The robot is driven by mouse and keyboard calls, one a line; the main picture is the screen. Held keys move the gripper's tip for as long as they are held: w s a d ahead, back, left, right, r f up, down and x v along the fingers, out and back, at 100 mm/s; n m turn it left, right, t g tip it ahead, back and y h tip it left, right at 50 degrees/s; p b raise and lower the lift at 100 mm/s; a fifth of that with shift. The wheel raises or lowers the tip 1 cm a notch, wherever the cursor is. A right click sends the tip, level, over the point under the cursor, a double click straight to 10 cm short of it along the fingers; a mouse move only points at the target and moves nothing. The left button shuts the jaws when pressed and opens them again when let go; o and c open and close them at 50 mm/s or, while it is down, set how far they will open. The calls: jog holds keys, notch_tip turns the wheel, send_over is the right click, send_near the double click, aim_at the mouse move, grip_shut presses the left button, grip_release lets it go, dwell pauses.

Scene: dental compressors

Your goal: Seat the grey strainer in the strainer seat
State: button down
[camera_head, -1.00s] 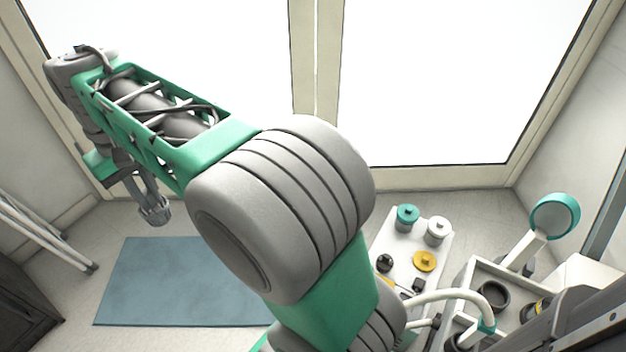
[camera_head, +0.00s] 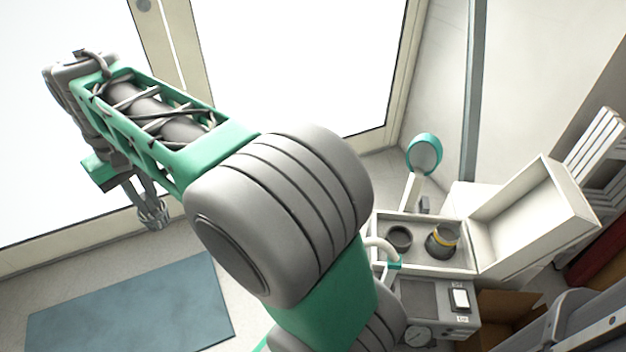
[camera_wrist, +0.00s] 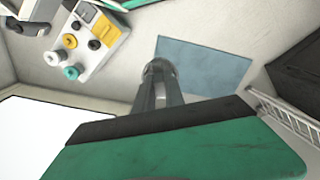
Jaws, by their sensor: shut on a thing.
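My gripper (camera_head: 150,203) hangs at the left of the head view, above the floor and well away from the white unit. It is shut on the grey strainer (camera_head: 155,217), a small round grey piece at the fingertips. In the wrist view the strainer (camera_wrist: 158,67) shows beyond the fingers (camera_wrist: 160,88), partly hidden by them. In the head view a white box (camera_head: 375,228) holds a dark round cup (camera_head: 399,238) and a dark cup with a yellow band (camera_head: 441,241). I cannot tell which of these is the strainer seat.
A teal-rimmed round head (camera_head: 424,154) on a white arm stands behind the box. An open lid (camera_head: 530,215) leans at its right. A gauge (camera_head: 418,336) is below. The wrist view shows a white tray (camera_wrist: 97,54) with coloured caps. A blue mat (camera_head: 130,310) lies on clear floor.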

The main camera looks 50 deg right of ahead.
jog(key=s+d+f+m+p, duration=0.2)
jog(key=d+m, duration=0.2)
jog(key=d, duration=0.6)
jog(key=s+d+f+m+p, duration=0.2)
jog(key=d+f+m+p, duration=0.15)
jog(key=d, duration=0.75)
jog(key=s+d+f+m+p, duration=0.1)
jog(key=s+d+m+p, duration=0.3)
jog(key=d, duration=0.6)
jog(key=s+d+f+m, duration=0.4)
jog(key=s+d+m, duration=0.3)
jog(key=s+d, duration=0.4)
jog(key=s+d+f+m, duration=0.2)
jog(key=s+f+m, duration=0.1)
jog(key=s, duration=0.5)
jog(key=s+d+f+m, duration=0.3)
jog(key=s+f, duration=0.3)
jog(key=s, duration=0.3)
jog(key=shift+f+p, duration=0.2)
jog(key=shift+p, duration=0.15)
jog(key=shift+f, duration=0.1)
jog(key=shift+f+b, duration=1.65)
jog(key=shift+f, duration=1.1)
